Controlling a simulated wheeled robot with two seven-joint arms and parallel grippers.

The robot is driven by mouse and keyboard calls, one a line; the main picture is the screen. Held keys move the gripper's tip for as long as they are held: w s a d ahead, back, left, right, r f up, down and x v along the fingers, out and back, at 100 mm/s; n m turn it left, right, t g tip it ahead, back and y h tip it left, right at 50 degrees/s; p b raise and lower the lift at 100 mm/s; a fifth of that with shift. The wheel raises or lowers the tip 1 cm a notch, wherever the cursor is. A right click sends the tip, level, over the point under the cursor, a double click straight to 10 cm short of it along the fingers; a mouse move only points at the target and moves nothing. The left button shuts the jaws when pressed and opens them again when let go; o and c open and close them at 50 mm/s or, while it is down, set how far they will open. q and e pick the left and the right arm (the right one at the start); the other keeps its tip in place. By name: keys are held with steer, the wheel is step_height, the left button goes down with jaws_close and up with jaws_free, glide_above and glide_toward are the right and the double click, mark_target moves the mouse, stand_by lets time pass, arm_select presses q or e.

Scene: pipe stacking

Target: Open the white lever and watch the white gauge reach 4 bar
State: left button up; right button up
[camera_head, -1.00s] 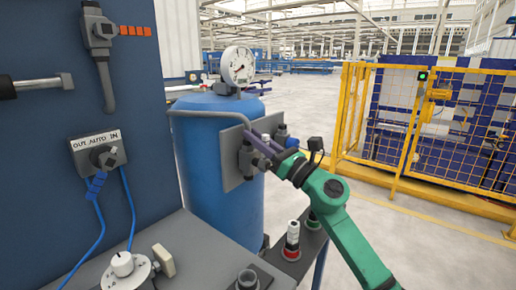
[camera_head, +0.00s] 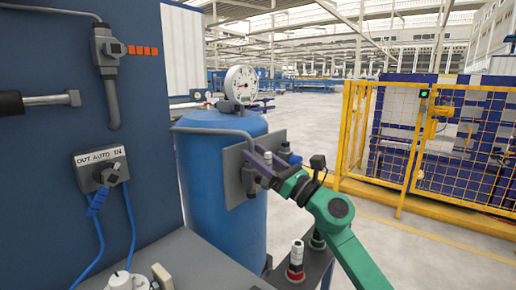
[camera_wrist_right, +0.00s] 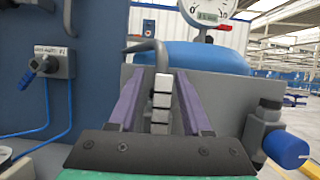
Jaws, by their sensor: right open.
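The white gauge (camera_head: 241,83) stands on top of the blue tank (camera_head: 222,180). Its dial is too small to read; its lower part shows at the top of the right wrist view (camera_wrist_right: 208,11). A pale, blocky lever (camera_wrist_right: 161,97) stands upright in front of the grey plate (camera_wrist_right: 225,97) on the tank. My right gripper (camera_head: 261,164) is at that plate. Its two purple fingers are apart, one on each side of the lever in the right wrist view (camera_wrist_right: 160,88), with gaps visible. Whether they touch it I cannot tell. My left gripper is not in view.
A blue-capped valve (camera_wrist_right: 285,147) sits right of the fingers. A grey pipe (camera_head: 212,131) runs to the plate. A blue panel (camera_head: 45,150) with a selector switch (camera_head: 105,177) stands left. A yellow fence (camera_head: 345,135) is at right.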

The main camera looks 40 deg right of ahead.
steer(key=shift+r, duration=0.25)
arm_select(q)
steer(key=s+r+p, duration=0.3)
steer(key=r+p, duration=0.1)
steer(key=p, duration=0.2)
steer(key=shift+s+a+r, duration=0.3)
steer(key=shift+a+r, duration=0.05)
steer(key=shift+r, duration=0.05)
arm_select(e)
step_height(320, 180, up, 20)
steer(key=shift+f, duration=0.25)
